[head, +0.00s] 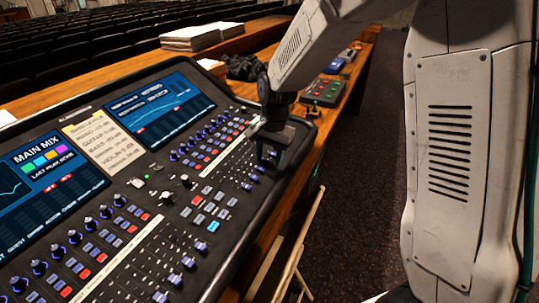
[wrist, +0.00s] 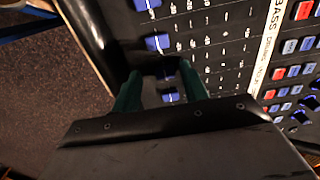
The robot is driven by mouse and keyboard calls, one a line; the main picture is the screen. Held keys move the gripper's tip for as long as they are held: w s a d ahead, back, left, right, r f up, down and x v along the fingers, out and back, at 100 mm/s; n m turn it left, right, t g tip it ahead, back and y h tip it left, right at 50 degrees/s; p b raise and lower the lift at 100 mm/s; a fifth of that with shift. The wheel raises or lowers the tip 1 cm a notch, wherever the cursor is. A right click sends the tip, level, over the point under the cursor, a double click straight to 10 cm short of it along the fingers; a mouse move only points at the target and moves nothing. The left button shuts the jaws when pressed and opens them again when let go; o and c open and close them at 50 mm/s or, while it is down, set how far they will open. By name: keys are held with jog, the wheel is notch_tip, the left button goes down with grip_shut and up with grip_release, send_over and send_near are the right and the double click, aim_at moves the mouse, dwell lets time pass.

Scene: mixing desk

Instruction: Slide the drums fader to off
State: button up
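The mixing desk's fader bank shows in the wrist view, with blue fader caps such as this one (wrist: 157,43) near the desk's edge. A white label strip (wrist: 268,50) reads "BASS" and "DRUMS"; I cannot tell for sure which cap is the drums fader. My gripper (wrist: 160,86) has its two teal fingers apart, pointing at the bank. A blue cap (wrist: 169,96) shows between the fingers, partly hidden by the gripper body; contact is unclear. In the head view my gripper (head: 274,157) is low over the desk's right-hand fader bank, and hides the caps under it.
The desk's screens (head: 158,106) and knobs lie to the left. Another group of faders (head: 175,279) is nearer the camera. A small box with coloured buttons (head: 325,90) stands on the wooden table beyond my gripper. Carpeted floor lies right of the desk.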

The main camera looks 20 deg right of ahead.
aim_at(272, 168)
jog(key=shift+a, duration=0.1)
notch_tip(272, 168, up, 8)
jog(key=shift+s+d, duration=0.3)
jog(key=shift+d, duration=0.05)
jog(key=shift+f, duration=0.1)
dwell(0.4)
jog(key=s+d+r+n, duration=0.2)
jog(key=s+n, duration=0.1)
jog(key=s, duration=0.7)
jog(key=s+d+r+n, duration=0.2)
jog(key=s+r+n, duration=0.1)
jog(key=s, duration=0.8)
jog(key=s+d+r+n, duration=0.2)
jog(key=s+r, duration=0.1)
jog(key=s, duration=0.7)
jog(key=shift+s+n+t+h, duration=0.15)
jog(key=shift+n+t+h, duration=0.15)
jog(key=shift+n+h, duration=0.1)
